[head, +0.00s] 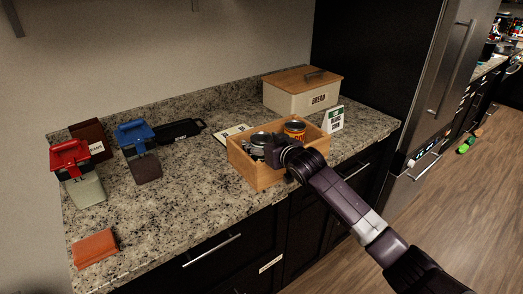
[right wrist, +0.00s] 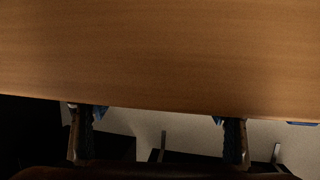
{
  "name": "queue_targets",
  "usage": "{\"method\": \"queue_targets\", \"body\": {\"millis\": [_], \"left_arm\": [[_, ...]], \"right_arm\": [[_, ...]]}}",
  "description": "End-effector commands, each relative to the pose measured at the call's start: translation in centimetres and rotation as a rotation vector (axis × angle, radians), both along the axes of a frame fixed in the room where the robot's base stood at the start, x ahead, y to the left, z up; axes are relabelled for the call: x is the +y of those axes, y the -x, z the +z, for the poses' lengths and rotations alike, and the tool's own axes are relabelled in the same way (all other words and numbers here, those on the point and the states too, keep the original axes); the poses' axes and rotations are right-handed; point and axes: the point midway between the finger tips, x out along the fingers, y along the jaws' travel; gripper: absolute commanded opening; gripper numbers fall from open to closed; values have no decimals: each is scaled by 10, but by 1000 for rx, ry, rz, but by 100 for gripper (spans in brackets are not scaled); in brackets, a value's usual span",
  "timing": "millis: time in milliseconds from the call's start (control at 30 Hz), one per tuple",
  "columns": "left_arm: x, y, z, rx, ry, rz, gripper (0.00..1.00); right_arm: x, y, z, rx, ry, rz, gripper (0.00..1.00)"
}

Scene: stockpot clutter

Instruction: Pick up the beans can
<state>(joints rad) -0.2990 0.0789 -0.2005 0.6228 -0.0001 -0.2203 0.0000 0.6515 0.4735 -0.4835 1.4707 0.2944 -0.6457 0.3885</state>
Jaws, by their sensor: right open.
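A can with an orange-red and dark label (head: 295,130) stands in the back right part of a wooden box (head: 253,172) on the counter; I cannot read the label, so I cannot confirm it is the beans can. My right gripper (head: 274,149) is over the front of the box, left of and nearer than the can, and hides part of the contents. In the right wrist view its two fingers (right wrist: 158,135) are wide apart with nothing seen between them; a plain wooden surface (right wrist: 160,55) fills the upper part. The left gripper is not in view.
Dark and metallic items (head: 259,138) share the box. Behind stand a bread box (head: 295,98) and a small green-white card (head: 333,119). Red-lidded (head: 84,180) and blue-lidded (head: 136,135) containers and an orange-brown block (head: 95,249) are at left. The front middle counter is clear.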

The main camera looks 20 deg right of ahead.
Motion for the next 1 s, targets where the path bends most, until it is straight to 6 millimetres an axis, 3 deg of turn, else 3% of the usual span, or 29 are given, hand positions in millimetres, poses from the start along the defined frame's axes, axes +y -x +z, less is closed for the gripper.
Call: {"method": "queue_targets", "body": {"millis": [233, 800, 1000], "left_arm": [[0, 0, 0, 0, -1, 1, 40], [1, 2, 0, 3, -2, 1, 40], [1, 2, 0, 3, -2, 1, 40]], "right_arm": [[1, -1, 0, 0, 0, 1, 71], [0, -1, 0, 0, 1, 0, 10], [0, -1, 3, -5, 0, 1, 9]]}}
